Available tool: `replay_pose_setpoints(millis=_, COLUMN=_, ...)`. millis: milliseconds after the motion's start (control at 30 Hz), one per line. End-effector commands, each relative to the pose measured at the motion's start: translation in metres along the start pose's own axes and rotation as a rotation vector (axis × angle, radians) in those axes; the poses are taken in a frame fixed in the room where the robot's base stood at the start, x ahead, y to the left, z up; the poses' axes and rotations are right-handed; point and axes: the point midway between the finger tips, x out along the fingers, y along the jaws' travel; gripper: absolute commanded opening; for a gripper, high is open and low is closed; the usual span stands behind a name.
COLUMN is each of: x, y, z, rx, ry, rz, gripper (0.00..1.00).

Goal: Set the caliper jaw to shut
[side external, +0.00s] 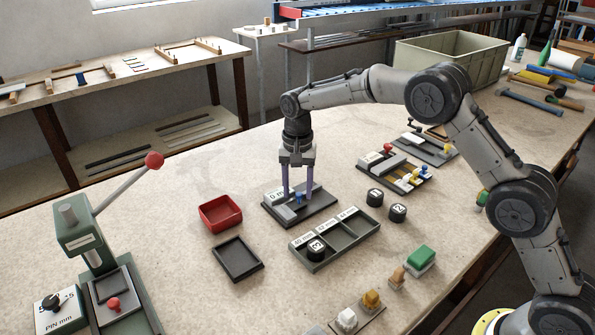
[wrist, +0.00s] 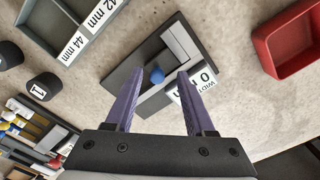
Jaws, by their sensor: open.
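The caliper (side external: 322,211) is a dark base plate with light grey jaw pieces, a blue knob (side external: 299,197) and a white label. In the wrist view the blue knob (wrist: 157,75) shows between the tips of my gripper (wrist: 159,77), with a visible space on each side. A light L-shaped piece (wrist: 181,43) lies beyond the knob, and the white width label (wrist: 205,82) is partly hidden by the right finger. My gripper (side external: 299,192) points down over the caliper with its two purple fingers apart. Whether the fingertips reach down beside the knob is hard to tell.
A red tray (side external: 221,212) and a dark tray (side external: 238,259) stand left of the caliper. A sectioned tray with mm labels (side external: 336,249) is in front, with black numbered knobs (side external: 375,196) nearby. A green lever press (side external: 85,235) stands at far left.

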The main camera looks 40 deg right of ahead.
Motion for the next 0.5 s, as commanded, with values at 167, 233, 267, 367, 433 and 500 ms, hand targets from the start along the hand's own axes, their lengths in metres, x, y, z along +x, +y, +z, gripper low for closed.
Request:
replay_pose_setpoints(millis=167, x=-0.028, y=-0.001, z=-0.001, rx=0.000, ry=0.003, rz=-0.004, gripper=0.54)
replay_pose_setpoints(millis=233, x=-0.044, y=-0.001, z=-0.001, rx=0.000, ry=0.005, rz=-0.006, gripper=0.54)
replay_pose_setpoints(millis=267, x=-0.051, y=-0.001, z=-0.001, rx=0.000, ry=0.004, rz=-0.006, gripper=0.54)
replay_pose_setpoints(millis=367, x=-0.073, y=-0.001, z=-0.001, rx=0.000, ry=0.004, rz=-0.006, gripper=0.54)
replay_pose_setpoints(millis=433, x=-0.088, y=-0.001, z=-0.001, rx=0.000, ry=0.004, rz=-0.006, gripper=0.54)
replay_pose_setpoints(millis=500, x=-0.101, y=-0.001, z=0.000, rx=0.000, ry=0.003, rz=-0.005, gripper=0.54)
